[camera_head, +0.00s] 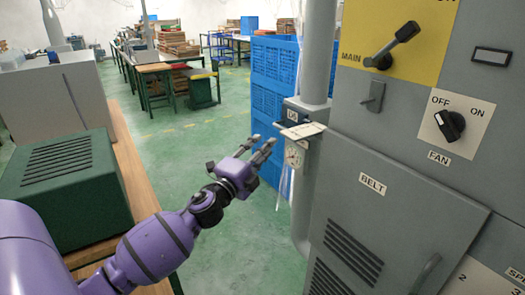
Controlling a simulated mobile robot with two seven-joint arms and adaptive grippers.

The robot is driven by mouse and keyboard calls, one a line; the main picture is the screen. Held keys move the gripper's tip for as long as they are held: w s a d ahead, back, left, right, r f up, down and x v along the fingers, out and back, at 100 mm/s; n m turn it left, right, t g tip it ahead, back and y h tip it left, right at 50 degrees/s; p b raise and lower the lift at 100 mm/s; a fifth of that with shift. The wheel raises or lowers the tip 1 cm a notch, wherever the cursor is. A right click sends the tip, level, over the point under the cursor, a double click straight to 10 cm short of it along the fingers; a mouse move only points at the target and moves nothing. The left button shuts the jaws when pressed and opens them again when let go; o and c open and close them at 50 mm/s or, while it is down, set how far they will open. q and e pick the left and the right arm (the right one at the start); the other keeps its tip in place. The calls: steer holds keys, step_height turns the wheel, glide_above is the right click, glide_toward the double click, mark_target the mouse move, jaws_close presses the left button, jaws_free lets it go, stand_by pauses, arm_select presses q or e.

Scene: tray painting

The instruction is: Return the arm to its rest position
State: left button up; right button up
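My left arm comes in from the lower left, purple with dark joints. Its gripper (258,150) is held out over the green floor, left of the grey control cabinet. Its fingers are apart, with nothing visible between them, and it touches nothing that I can see. My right gripper is not in view.
The grey cabinet (345,215) fills the right side, with a MAIN lever (392,45) and a FAN knob (448,125). A dark green box (65,185) sits on a wooden bench (135,180) at left.

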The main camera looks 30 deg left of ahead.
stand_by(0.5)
